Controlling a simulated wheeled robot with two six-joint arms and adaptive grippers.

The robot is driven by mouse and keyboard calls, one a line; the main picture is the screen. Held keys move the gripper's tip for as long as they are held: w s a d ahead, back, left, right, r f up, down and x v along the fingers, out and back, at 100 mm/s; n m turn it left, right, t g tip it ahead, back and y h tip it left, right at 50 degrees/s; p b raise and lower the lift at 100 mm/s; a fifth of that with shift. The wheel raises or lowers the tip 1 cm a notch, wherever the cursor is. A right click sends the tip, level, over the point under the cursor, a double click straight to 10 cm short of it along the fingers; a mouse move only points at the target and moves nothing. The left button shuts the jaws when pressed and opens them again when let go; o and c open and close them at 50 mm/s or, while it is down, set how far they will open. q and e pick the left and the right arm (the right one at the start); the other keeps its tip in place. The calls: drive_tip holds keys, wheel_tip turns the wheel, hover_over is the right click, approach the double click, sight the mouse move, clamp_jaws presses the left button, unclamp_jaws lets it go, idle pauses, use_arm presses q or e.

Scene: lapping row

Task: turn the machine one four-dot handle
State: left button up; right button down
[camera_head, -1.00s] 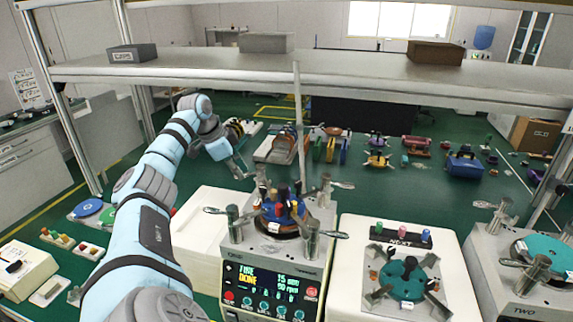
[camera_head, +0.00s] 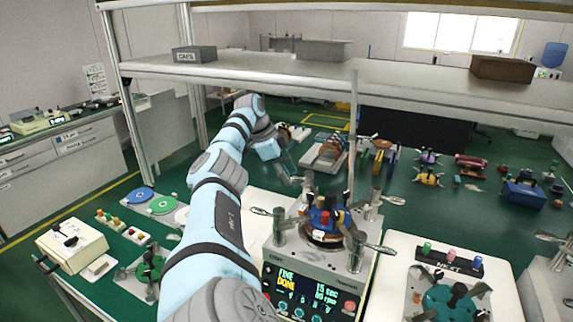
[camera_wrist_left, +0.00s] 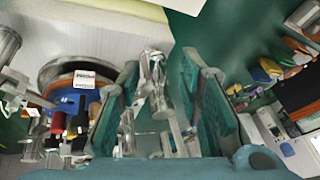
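Machine one (camera_head: 318,265), a pale box with a lit screen reading "DONE", stands right of my left arm. On its top is a round plate with coloured weights (camera_head: 326,214). Metal handles stand around the plate: front left (camera_head: 279,228), front right (camera_head: 356,250) and back right (camera_head: 375,206). Their dots are too small to read. My left gripper (camera_head: 294,178) is beside the back left corner of the machine. In the left wrist view my gripper (camera_wrist_left: 162,110) is open, and a metal handle (camera_wrist_left: 152,72) shows between its fingers; contact cannot be told. My right gripper is out of view.
A white block with a teal plate (camera_head: 445,300) and a "NEXT" rack (camera_head: 449,262) stands right of the machine. A shelf (camera_head: 420,85) spans above, its post (camera_head: 353,130) behind the machine. Coloured discs (camera_head: 163,204) lie left of my arm.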

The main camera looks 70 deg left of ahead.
use_arm(q)
drive_tip(key=shift+a, duration=0.1)
drive_tip(key=v, duration=1.2)
